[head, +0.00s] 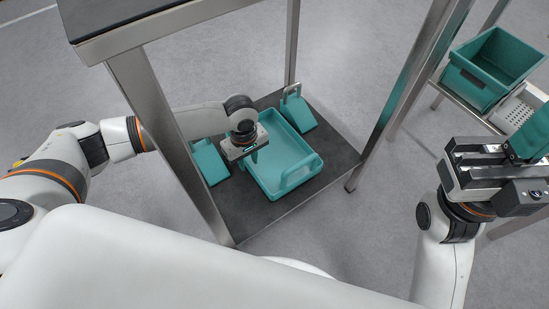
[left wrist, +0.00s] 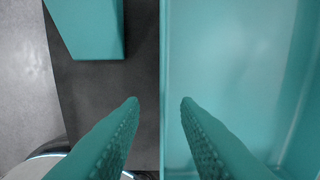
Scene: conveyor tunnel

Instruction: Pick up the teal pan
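The teal pan (head: 280,150) is a shallow open tray with an upright loop handle at its right end. It lies on the dark shelf inside a metal frame. My left gripper (head: 246,156) is over the pan's left side, pointing down. In the left wrist view its fingers (left wrist: 160,103) are apart, one on each side of the pan's (left wrist: 240,60) near-vertical rim line. Nothing shows between them except this rim below; whether they touch it I cannot tell. My right gripper (head: 522,160) is at the far right, away from the pan; its fingertips are partly cut off.
Teal wedge-shaped blocks stand left (head: 209,161) and behind right (head: 298,112) of the pan on the dark shelf (head: 330,146). Metal posts and an upper dark top (head: 130,15) surround it. A teal bin (head: 480,85) stands on a rack at right.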

